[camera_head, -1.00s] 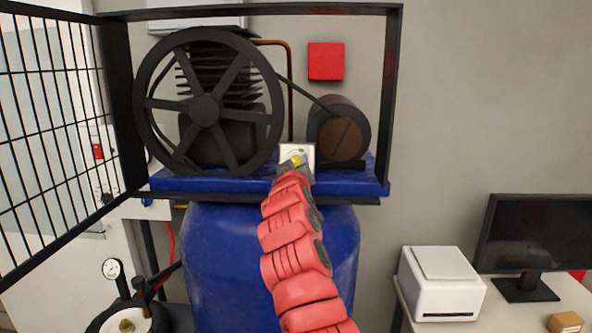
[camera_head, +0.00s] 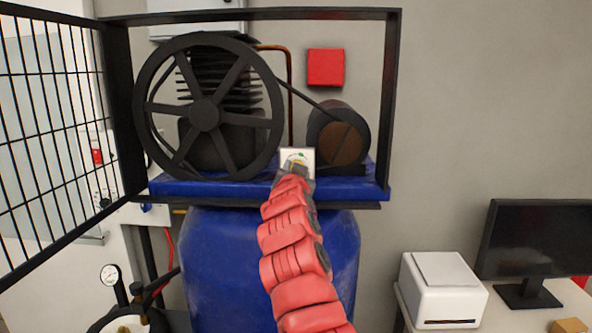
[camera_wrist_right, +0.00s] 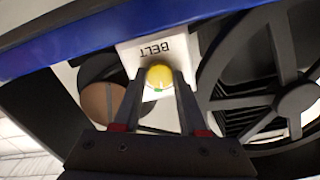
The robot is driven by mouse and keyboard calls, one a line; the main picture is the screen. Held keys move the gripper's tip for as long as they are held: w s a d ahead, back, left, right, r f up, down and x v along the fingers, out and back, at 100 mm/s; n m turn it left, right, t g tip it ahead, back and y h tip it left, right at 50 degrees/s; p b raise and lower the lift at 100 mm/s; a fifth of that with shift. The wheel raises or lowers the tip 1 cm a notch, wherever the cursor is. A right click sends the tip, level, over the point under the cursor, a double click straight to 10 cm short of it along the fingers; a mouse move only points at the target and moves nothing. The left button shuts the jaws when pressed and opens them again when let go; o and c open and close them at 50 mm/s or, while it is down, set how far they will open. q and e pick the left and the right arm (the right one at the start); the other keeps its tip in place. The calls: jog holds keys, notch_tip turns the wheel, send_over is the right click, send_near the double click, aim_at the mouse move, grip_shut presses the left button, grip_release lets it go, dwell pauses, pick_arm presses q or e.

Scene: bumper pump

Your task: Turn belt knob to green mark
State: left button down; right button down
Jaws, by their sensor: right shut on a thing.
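The yellow belt knob (camera_wrist_right: 159,77) sits on a white plate (camera_wrist_right: 143,47) marked BELT, upside down in the right wrist view. A small green mark shows at the knob's edge near my fingertips. My right gripper (camera_wrist_right: 160,88) has its two dark fingers on either side of the knob, shut on it. In the head view, the white plate (camera_head: 297,154) stands on the blue deck between flywheel and motor, and my right gripper (camera_head: 295,171) reaches it from below, hiding most of the knob. My left gripper is in neither view.
A black spoked flywheel (camera_head: 206,112) and a motor pulley (camera_head: 340,143) joined by a belt flank the plate. A black frame (camera_head: 392,95) surrounds them, with an open mesh door (camera_head: 50,120) at left. The blue tank (camera_head: 215,260) is below.

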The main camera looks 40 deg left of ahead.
jog(key=shift+m, duration=1.1)
jog(key=shift+c, duration=2.3)
grip_release()
